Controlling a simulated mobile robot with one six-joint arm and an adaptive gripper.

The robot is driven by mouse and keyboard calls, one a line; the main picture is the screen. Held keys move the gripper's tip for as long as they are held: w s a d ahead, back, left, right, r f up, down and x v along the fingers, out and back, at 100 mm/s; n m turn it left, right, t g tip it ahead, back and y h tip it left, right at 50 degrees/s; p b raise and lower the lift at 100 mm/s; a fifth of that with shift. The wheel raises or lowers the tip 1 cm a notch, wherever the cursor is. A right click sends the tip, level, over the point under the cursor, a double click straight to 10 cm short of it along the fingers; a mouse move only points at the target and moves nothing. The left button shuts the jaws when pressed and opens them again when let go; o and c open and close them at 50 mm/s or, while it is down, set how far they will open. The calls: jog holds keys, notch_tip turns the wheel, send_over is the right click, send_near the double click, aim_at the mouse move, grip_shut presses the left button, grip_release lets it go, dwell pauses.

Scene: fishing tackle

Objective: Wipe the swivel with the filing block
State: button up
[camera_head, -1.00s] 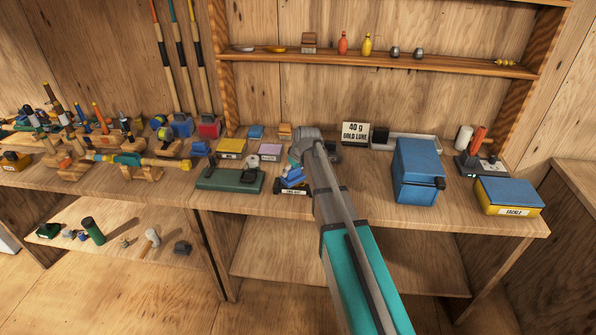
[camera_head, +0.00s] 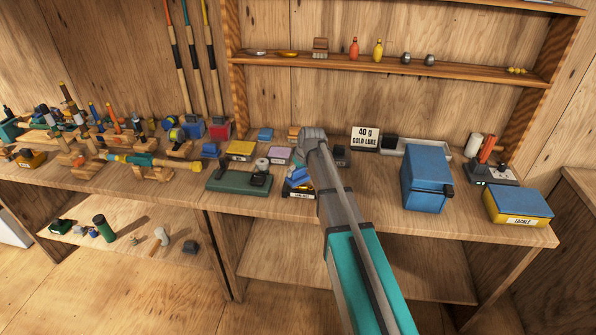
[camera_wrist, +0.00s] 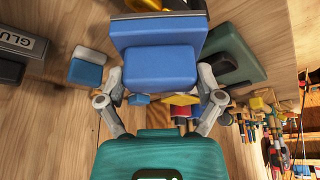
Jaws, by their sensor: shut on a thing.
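My gripper (camera_wrist: 162,92) is shut on a blue block, which I take to be the filing block (camera_wrist: 160,70). The grey fingers lie along its two sides in the wrist view. In the head view, blue pieces (camera_head: 298,177) show at the end of my arm, low over a dark labelled stand near the bench's front edge. My arm hides most of the gripper there. I cannot make out the swivel for certain in either view.
A green base (camera_head: 238,181) with dark parts on it stands just left of the gripper. A blue box (camera_head: 425,180) and a tackle box (camera_head: 517,206) stand to the right, with bare bench between my arm and the blue box.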

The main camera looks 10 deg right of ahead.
jog(key=shift+r+p, duration=2)
jog(key=shift+r, duration=0.3)
jog(key=shift+r+p, duration=1.5)
jog(key=shift+a, duration=0.1)
